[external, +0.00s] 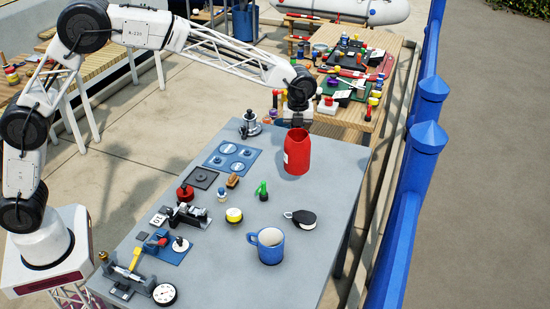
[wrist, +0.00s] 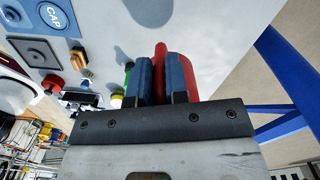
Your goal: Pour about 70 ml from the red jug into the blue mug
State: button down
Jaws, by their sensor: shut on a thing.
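The red jug (external: 297,155) is upright at the far right part of the grey table, with a white label on its left side. My gripper (wrist: 161,80) is shut on the jug, with a red strip of it (wrist: 160,62) between the two blue fingers in the wrist view. In the external view the fingers are mostly hidden behind the jug. I cannot tell whether the jug's base touches the table. The blue mug (external: 270,247) stands upright near the front right of the table, apart from the jug, its handle to the left. The liquid inside the jug does not show.
A black and white pulley block (external: 301,218), a yellow-topped round item (external: 234,215) and a green item (external: 263,190) lie between jug and mug. Several fittings line the left side of the grey table (external: 330,190). A blue railing (external: 410,170) runs along the right.

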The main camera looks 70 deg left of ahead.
jog(key=s+d+f+m, duration=0.1)
jog(key=d+f+m, duration=0.1)
jog(key=d, duration=0.8)
jog(key=s+d+f+m, duration=0.1)
jog(key=d+m, duration=0.4)
jog(key=d, duration=0.5)
jog(key=shift+s+f, duration=0.15)
jog(key=shift+f, duration=0.55)
jog(key=shift+d+r, duration=0.1)
jog(key=s+d+r+t+y, duration=0.5)
jog(key=s+r+t+y, duration=0.1)
jog(key=s+t, duration=0.4)
jog(key=shift+d+r+t+y, duration=0.3)
jog(key=shift+r+t, duration=0.15)
jog(key=shift+t, duration=0.45)
jog(key=shift+s+d+r+t, duration=0.15)
jog(key=shift+s+r+t, duration=0.15)
jog(key=shift+s+t, duration=0.15)
jog(key=shift+s+d+r+t+y, duration=0.3)
jog(key=shift+s+d+t+y, duration=0.1)
jog(key=shift+s, duration=0.2)
jog(key=shift+s+d+r+t+y+p, duration=0.2)
jog(key=shift+s+d+t, duration=0.1)
jog(key=shift+s, duration=0.2)
jog(key=shift+s+d+r+t+y+p, duration=0.15)
jog(key=shift+s+t+y, duration=0.1)
jog(key=shift+s, duration=0.2)
dwell(1.0)
